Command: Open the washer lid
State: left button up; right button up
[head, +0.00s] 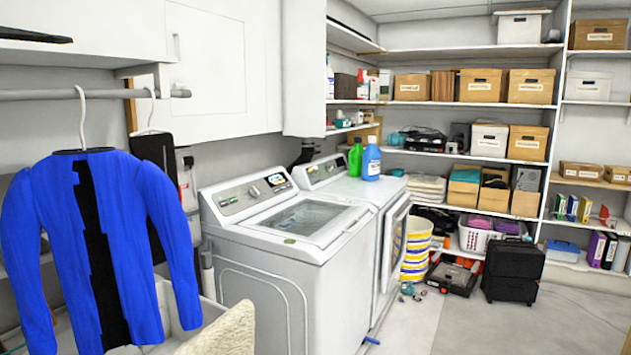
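The white washer (275,265) stands left of centre, with its control panel (250,195) at the back. Its lid (302,219) has a large glass window and lies flat on top, closed. Neither of my grippers shows in the head view, so nothing is seen touching the lid.
A second white machine (352,190) stands just behind the washer, with a green bottle (355,158) and a blue bottle (371,160) on top. A blue jacket (150,215) hangs at left. A black case (512,271) stands at right. Floor (480,325) at front right is clear.

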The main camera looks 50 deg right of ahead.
aim_at(326, 235)
jog(key=z, duration=1.45)
jog(key=i+l+u, duration=0.35)
jog(key=i+l, duration=1.25)
